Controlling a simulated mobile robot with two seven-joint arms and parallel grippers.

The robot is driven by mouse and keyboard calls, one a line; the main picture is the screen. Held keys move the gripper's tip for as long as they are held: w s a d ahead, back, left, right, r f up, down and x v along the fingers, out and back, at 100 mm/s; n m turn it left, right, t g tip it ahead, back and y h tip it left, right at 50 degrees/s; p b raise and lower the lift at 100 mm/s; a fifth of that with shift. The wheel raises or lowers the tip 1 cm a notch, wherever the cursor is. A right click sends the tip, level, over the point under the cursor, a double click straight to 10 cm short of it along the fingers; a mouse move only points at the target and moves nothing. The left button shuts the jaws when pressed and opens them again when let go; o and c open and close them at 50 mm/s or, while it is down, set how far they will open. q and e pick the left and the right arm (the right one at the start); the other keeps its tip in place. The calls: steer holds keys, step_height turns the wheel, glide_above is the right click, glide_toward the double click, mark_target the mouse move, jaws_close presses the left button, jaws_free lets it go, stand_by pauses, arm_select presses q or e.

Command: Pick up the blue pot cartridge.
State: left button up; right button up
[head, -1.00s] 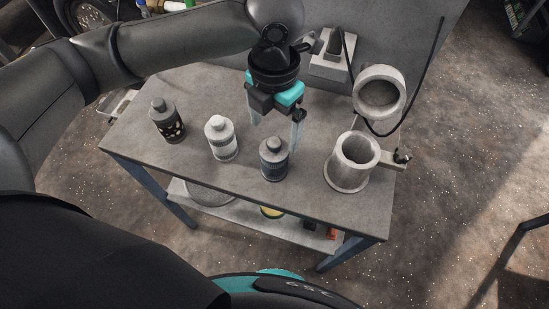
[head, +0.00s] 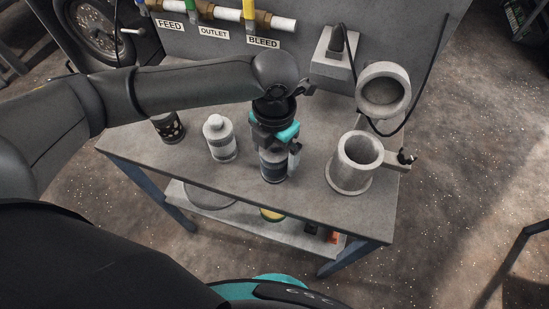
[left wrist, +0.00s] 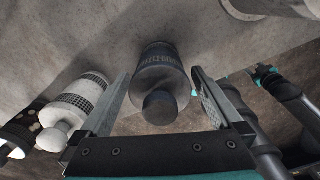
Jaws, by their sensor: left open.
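The blue pot cartridge (head: 272,168) stands upright on the grey table, a dark blue-grey cylinder with a narrower cap. In the left wrist view the cartridge (left wrist: 160,75) sits between the two fingers, with a gap on each side. My left gripper (head: 278,158) is lowered over it from above, open, with its fingers on either side; it also shows in the left wrist view (left wrist: 163,98). The gripper hides the cartridge's top in the head view. My right gripper is not seen in the head view.
A white cartridge (head: 220,140) stands to the left, and a black one with light spots (head: 169,128) beyond it, partly behind my arm. An open grey pot (head: 349,176) with its lid (head: 383,90) swung up stands to the right. A power box (head: 333,62) with a cable is behind.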

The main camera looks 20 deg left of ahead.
arm_select(q)
steer(key=c, duration=1.4)
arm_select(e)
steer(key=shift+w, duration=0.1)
arm_select(q)
steer(key=shift+r, duration=0.15)
